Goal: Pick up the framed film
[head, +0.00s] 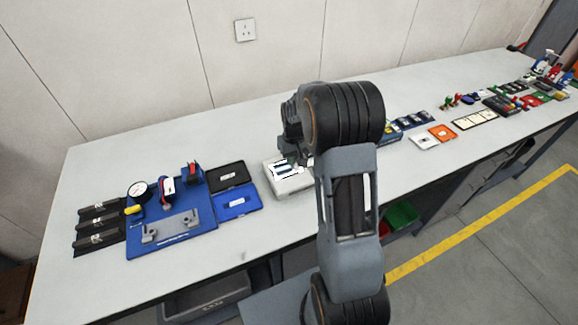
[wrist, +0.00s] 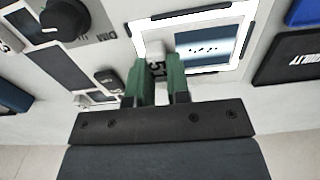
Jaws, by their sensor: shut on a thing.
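The framed film (wrist: 208,50) shows in the wrist view as a dark, blue-grey picture with small marks inside a pale frame. It lies over the bright white face of a viewer with black corner pieces. My gripper (wrist: 159,70) has its green fingers shut on a pale grey tab with dark characters at the film's near left edge. Whether the film touches the viewer face I cannot tell. In the head view the white viewer (head: 291,186) stands on the bench, partly hidden by my arm, which also hides my fingers.
Left of the viewer are a black and blue open case (head: 236,203) and a blue fixture board (head: 195,238) with a dial gauge. An orange card (head: 442,132) and several small items lie on the bench (head: 95,160) to the right. A knob (wrist: 64,18) is near the gripper.

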